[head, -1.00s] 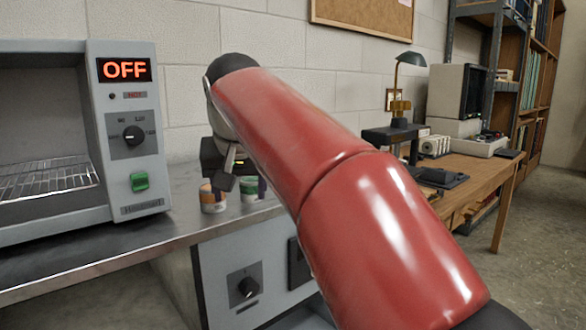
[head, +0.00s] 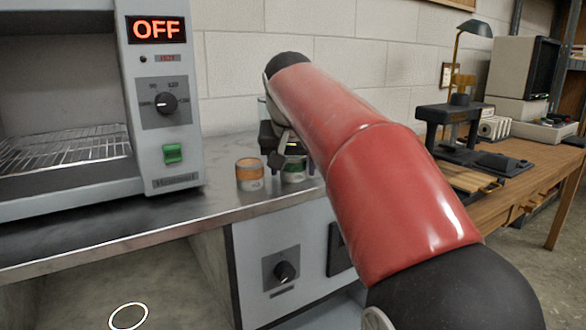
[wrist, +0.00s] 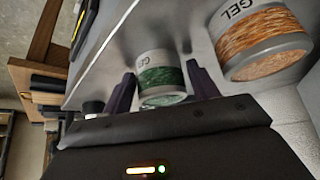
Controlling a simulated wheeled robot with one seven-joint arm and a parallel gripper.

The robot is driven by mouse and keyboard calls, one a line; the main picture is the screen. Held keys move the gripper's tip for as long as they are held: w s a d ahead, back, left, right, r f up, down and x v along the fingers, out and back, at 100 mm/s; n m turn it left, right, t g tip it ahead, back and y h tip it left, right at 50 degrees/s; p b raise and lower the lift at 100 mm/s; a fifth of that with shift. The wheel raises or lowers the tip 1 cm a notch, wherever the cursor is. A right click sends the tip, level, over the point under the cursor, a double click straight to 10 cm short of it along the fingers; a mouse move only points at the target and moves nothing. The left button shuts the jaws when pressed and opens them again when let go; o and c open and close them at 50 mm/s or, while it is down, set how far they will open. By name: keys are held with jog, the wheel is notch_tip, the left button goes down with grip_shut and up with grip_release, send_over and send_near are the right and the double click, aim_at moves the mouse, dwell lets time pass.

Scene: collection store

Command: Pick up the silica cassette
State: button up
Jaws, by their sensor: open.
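Two small round canisters stand on the steel counter, and both read "GEL" in the wrist view. One has an orange band (head: 250,174), the other a green band (head: 293,170). I cannot tell which one is called the silica cassette. In the wrist view the green canister (wrist: 161,76) shows between the two dark fingers of my gripper (wrist: 162,72), and the orange canister (wrist: 264,44) is outside them, to the right. My gripper (head: 284,152) is open at the green canister, which it and my arm partly hide in the head view. No finger contact is clear.
A grey oven (head: 160,105) with an "OFF" display and an open chamber with a wire rack stands left on the counter (head: 110,225). A wooden bench (head: 500,200) with a black press stands at right. A wall is behind.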

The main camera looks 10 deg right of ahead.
jog(key=shift+c, duration=0.2)
jog(key=c, duration=0.7)
jog(key=shift+c, duration=0.2)
jog(key=shift+r, duration=0.15)
